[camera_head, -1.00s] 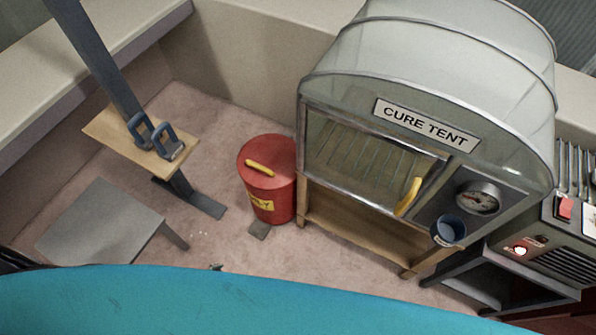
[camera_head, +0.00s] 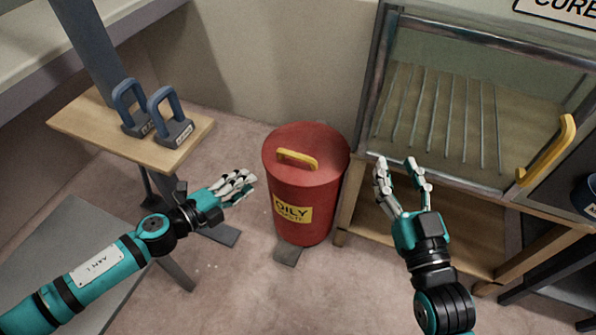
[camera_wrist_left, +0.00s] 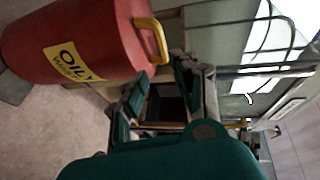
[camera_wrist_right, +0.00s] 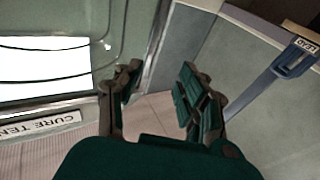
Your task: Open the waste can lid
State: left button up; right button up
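The red waste can (camera_head: 300,210) stands on the floor with a yellow "OILY" label. Its red lid (camera_head: 325,145) is shut and carries a yellow handle (camera_head: 297,158). The can also shows sideways in the left wrist view (camera_wrist_left: 75,40), with the handle (camera_wrist_left: 152,40) near the fingers. My left gripper (camera_head: 240,187) is left of the can, apart from it; its fingers are spread in the left wrist view (camera_wrist_left: 160,95) with nothing between them. My right gripper (camera_head: 403,170) is right of the can in front of the cure tent, open and empty, also seen spread in the right wrist view (camera_wrist_right: 155,90).
The cure tent (camera_head: 375,95) with a yellow door handle (camera_head: 548,150) stands close on the can's right. A wooden shelf (camera_head: 85,125) with two blue-handled weights (camera_head: 172,130) is at the left. A grey panel (camera_head: 60,240) lies below it. A grey pedal (camera_head: 288,252) is at the can's foot.

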pick_arm(q)
send_near(295, 158)
jog(key=r+x, duration=0.1)
jog(key=x, duration=0.2)
jog(key=shift+m, duration=0.3)
jog(key=x, duration=0.2)
jog(key=b+x, duration=0.1)
jog(key=x, duration=0.2)
jog(key=f+b+x, duration=0.1)
jog(key=x, duration=0.1)
jog(key=shift+f, duration=0.1)
jog(key=shift+w+d, duration=0.35)
jog(key=shift+w, duration=0.05)
pick_arm(e)
jog(key=s+r+t+y, duration=0.1)
jog(key=s+r+t, duration=0.2)
jog(key=r+t, duration=0.2)
jog(key=shift+s+r+t+y, duration=0.3)
jog(key=shift+s+r+y, duration=0.1)
jog(key=shift+r, duration=1.25)
jog(key=shift+a, duration=0.1)
pick_arm(q)
grip_shut()
